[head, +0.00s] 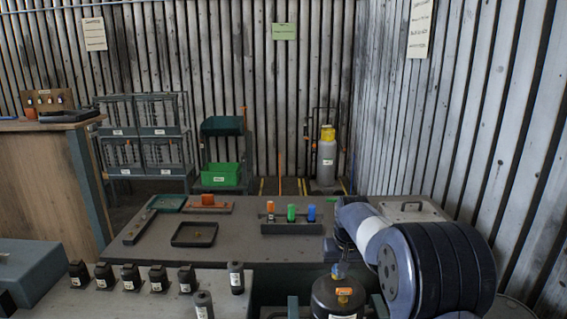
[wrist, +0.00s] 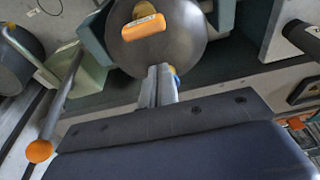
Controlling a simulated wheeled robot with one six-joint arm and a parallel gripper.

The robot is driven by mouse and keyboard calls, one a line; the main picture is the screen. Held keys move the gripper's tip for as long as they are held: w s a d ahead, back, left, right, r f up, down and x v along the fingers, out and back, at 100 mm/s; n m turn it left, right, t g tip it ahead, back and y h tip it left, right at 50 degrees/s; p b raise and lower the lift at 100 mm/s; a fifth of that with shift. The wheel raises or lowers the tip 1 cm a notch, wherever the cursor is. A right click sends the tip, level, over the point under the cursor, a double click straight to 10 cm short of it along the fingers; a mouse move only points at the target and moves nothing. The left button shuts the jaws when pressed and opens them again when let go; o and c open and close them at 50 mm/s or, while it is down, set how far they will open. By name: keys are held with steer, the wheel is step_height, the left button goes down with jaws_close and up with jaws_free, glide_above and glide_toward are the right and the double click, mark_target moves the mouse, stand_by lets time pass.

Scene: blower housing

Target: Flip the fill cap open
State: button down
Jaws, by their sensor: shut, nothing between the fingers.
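The dark round tank (head: 336,299) stands at the lower right of the head view, with an orange piece (head: 344,291) on its top that looks like the fill cap. In the wrist view the tank (wrist: 180,50) is at the top, and the orange piece (wrist: 144,27) carries a pale label and lies across its top. I cannot tell its hinge side. My gripper (wrist: 158,70) is shut and empty, with its fingertips by the tank's near edge and apart from the orange piece. In the head view my gripper (head: 339,271) is just behind the orange piece.
In the wrist view a lever with an orange knob (wrist: 38,151) is at left and a dark cylinder (wrist: 304,38) at right. Several black bottles (head: 131,278) stand at front left. The bench behind holds a rack (head: 290,228) of coloured pieces and an empty tray (head: 194,234).

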steer(key=shift+f, duration=0.3)
steer(key=shift+w, duration=0.1)
